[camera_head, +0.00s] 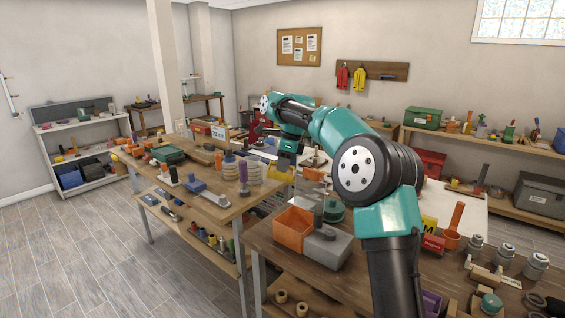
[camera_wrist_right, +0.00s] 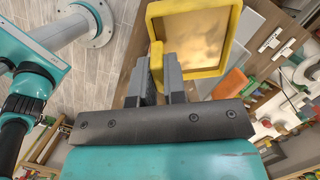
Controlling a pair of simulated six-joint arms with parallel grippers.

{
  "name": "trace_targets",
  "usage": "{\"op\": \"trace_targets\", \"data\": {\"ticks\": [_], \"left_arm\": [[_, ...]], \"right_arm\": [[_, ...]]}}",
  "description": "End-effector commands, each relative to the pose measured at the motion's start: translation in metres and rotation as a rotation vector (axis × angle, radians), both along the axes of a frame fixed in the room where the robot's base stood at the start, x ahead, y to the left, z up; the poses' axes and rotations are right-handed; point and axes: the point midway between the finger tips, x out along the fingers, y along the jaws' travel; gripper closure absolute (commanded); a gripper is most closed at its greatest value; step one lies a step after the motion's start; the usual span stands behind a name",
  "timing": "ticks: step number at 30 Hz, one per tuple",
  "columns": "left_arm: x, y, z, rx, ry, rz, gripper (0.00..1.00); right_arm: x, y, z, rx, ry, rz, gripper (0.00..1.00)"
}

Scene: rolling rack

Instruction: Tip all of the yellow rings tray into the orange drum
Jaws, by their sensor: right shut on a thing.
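My right gripper (camera_head: 284,163) reaches over the benches in the head view. In the right wrist view, my right gripper (camera_wrist_right: 158,78) is shut on the wall or grip of the yellow tray (camera_wrist_right: 153,12). The tray has a thick yellow rim and a blurred brownish inside; I cannot make out any rings in it. In the head view only a little of the yellow tray (camera_head: 279,174) shows below the gripper. An orange open-topped, square-sided container (camera_head: 293,222) stands on the near bench, below and right of the tray. I cannot tell whether it is the drum. My left gripper is out of view.
A grey box (camera_head: 327,248) stands against the orange container. A green round thing (camera_head: 334,211) is behind it. The left bench (camera_head: 215,210) carries a purple bottle (camera_head: 243,173) and stacked pale rings (camera_head: 255,174).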

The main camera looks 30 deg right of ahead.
Motion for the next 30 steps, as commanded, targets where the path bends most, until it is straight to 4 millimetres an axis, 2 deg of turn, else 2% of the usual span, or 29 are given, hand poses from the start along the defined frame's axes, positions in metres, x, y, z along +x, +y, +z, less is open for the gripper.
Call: {"op": "trace_targets", "data": {"ticks": [24, 30], "left_arm": [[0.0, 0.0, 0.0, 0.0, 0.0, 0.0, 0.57], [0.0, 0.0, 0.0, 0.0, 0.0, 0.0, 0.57]], "right_arm": [[-0.009, -0.016, -0.073, 0.31, -0.187, -0.002, 1.0], [-0.009, -0.014, -0.073, 0.313, -0.191, 0.001, 1.0]]}}
